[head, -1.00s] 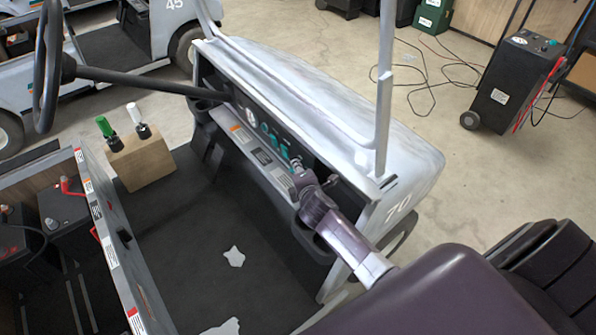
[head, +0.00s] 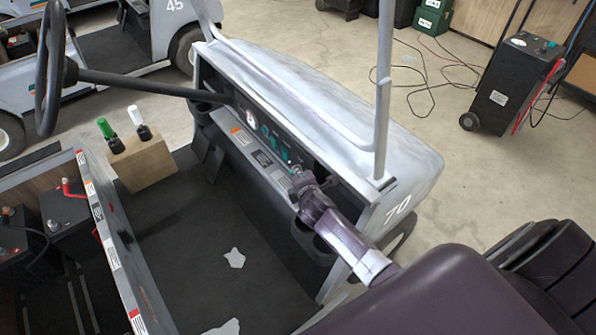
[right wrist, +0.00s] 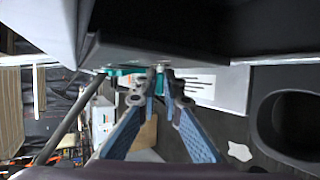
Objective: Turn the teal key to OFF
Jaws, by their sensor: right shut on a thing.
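The dashboard (head: 262,146) of the cart carries teal parts, which are small and unclear in the head view. My right gripper (head: 293,170) reaches the right end of this panel. In the right wrist view its two blue fingers (right wrist: 160,76) converge and are shut on a small teal piece, which looks like the teal key (right wrist: 164,73). The fingertips hide much of the key, so I cannot read its angle or any OFF mark. Another teal part (right wrist: 119,72) shows left of the fingers in that view. My left gripper is in neither view.
A roof post (head: 384,90) rises beside my right arm. The steering wheel (head: 48,70) and its column are at the left. A wooden block (head: 143,164) with a green and a white handle stands on the cart floor. A black wheeled unit (head: 505,85) stands at the right.

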